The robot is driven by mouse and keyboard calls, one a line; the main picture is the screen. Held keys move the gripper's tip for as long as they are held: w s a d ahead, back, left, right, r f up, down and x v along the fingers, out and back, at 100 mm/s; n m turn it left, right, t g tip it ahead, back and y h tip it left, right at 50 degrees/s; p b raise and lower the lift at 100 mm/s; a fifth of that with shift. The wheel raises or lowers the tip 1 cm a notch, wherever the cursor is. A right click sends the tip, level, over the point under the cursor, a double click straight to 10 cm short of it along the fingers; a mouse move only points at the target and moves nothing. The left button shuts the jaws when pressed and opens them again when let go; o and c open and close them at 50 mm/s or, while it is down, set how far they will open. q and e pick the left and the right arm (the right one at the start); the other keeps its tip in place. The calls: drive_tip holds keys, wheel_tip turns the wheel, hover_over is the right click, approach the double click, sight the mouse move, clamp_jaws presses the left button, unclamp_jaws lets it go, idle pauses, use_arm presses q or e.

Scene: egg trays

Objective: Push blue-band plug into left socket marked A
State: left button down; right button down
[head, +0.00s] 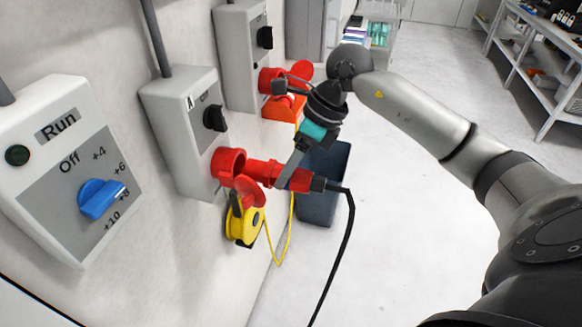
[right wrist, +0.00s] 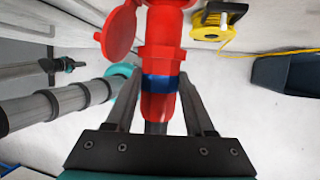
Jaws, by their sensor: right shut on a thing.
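The red plug (head: 300,180) lies roughly level in front of the middle grey wall box, with a black cable (head: 347,235) hanging from its rear. Its blue band shows in the right wrist view (right wrist: 162,82). My right gripper (head: 287,172) is shut on the plug, fingers on either side of its body. The plug's front meets the red left socket (head: 228,165), lined up with it; how deep it sits I cannot tell. The socket's round red flap (head: 250,190) hangs open. The small mark on that box (head: 189,103) is too small to read surely. My left gripper is out of view.
A second red socket (head: 268,80) is on the farther box. A grey box with a blue dial (head: 100,198) is at left. The floor at right is open.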

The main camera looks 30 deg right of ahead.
sight(259, 163)
drive_tip(key=shift+w+a+r, duration=0.1)
drive_tip(key=shift+w+a, duration=0.9)
drive_tip(key=shift+w, duration=0.15)
drive_tip(key=shift+w+a, duration=0.95)
drive_tip(key=shift+w, duration=0.2)
idle(3.2)
drive_tip(key=c, duration=1.1)
unclamp_jaws()
drive_tip(key=o, duration=0.9)
drive_tip(key=shift+o, duration=0.2)
drive_tip(key=v, duration=1.5)
drive_tip(key=shift+b, duration=0.35)
